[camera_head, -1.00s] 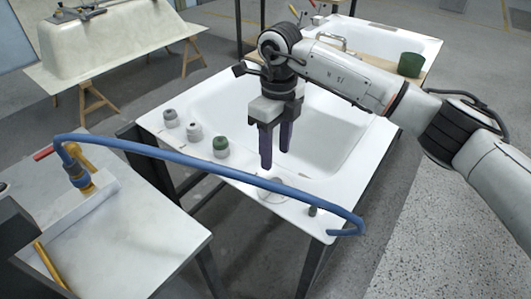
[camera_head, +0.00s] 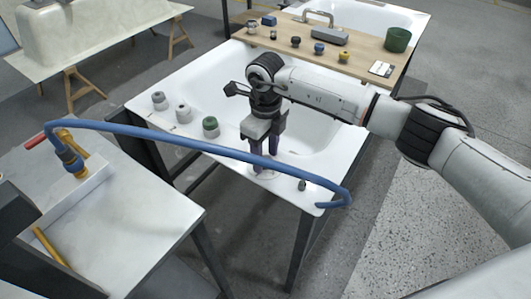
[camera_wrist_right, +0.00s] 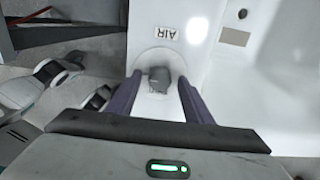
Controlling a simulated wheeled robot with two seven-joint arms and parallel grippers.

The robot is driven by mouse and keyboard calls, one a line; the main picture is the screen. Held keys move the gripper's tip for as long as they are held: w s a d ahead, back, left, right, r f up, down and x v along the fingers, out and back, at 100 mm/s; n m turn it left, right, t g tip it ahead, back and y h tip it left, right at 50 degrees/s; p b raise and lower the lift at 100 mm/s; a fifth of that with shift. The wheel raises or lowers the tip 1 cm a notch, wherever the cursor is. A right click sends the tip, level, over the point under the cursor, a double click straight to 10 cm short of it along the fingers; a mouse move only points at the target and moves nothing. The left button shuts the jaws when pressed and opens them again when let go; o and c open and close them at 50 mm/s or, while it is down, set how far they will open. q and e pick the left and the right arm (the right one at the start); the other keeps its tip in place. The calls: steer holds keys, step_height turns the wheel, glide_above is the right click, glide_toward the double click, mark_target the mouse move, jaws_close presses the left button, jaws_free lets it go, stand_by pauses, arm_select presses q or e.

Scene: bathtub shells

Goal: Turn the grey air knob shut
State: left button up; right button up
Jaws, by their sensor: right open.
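The grey air knob (camera_wrist_right: 159,78) stands on a round pale plate on the white tub rim, next to an "AIR" label (camera_wrist_right: 167,33) that reads upside down in the right wrist view. My right gripper (camera_wrist_right: 158,90) is open, with one dark purple finger on each side of the knob and visible gaps between. In the head view the right gripper (camera_head: 264,168) points straight down over the tub's near rim, and its fingers and the blue hose hide the knob. My left gripper is not in view.
A blue hose (camera_head: 180,138) arches in front of the right gripper from a side table (camera_head: 130,235). A small dark peg (camera_head: 302,185) stands right. A wooden bench (camera_head: 280,42) lies behind.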

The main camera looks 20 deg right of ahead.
steer(key=shift+c, duration=0.4)
steer(key=c, duration=0.7)
steer(key=shift+c, duration=1.4)
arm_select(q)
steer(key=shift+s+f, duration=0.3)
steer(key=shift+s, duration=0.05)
